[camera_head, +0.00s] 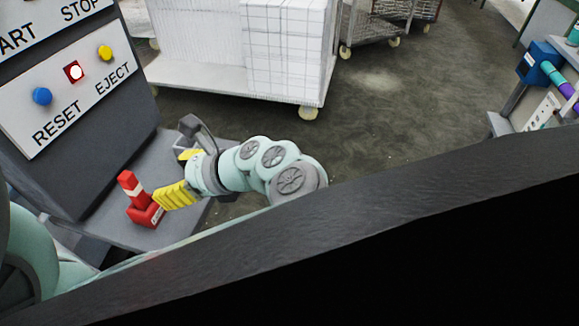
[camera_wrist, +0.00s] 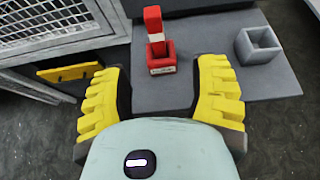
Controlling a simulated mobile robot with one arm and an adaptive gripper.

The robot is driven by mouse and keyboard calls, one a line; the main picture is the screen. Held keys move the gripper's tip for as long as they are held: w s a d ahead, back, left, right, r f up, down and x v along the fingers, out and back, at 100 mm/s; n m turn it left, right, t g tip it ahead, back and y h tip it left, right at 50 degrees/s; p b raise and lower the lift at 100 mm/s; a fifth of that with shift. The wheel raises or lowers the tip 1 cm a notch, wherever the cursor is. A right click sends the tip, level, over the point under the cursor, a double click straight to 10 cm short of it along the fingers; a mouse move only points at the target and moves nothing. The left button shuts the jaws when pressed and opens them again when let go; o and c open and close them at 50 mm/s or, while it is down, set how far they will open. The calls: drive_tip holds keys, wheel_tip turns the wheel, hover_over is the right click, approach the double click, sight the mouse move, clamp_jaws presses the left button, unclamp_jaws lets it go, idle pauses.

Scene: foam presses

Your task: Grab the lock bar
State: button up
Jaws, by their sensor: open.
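The lock bar (camera_head: 128,183) is a red upright bar with a white band, standing in a red base (camera_head: 147,213) with a small label. In the wrist view the lock bar (camera_wrist: 154,32) stands upright ahead, between and beyond the fingertips. My gripper (camera_wrist: 163,85) is open and empty, its yellow ribbed fingers spread to either side. In the head view my gripper (camera_head: 180,178) is just right of the bar, with a yellow finger close to the base. I cannot tell from the head view whether they touch.
The grey shelf (camera_wrist: 265,88) carries a square grey holder (camera_wrist: 258,46) to the right. A control panel (camera_head: 65,85) with blue, red and yellow buttons rises behind the bar. A mesh-sided unit (camera_wrist: 55,25) stands at left in the wrist view. A white loaded cart (camera_head: 240,82) stands farther back.

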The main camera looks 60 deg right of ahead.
sight(135, 184)
drive_tip(key=x, duration=0.9)
drive_tip(key=shift+w+a+p, duration=0.25)
drive_tip(key=shift+p, duration=0.1)
drive_tip(key=x, duration=0.1)
drive_tip(key=p+x, duration=0.2)
drive_tip(key=x, duration=0.1)
drive_tip(key=shift+w+a+r, duration=0.1)
drive_tip(key=shift+a+r, duration=0.1)
drive_tip(key=shift+r, duration=0.1)
drive_tip(key=shift+w+a+f, duration=0.15)
drive_tip(key=shift+w+f, duration=0.25)
drive_tip(key=shift+w, duration=0.05)
drive_tip(key=shift+c, duration=0.2)
clamp_jaws()
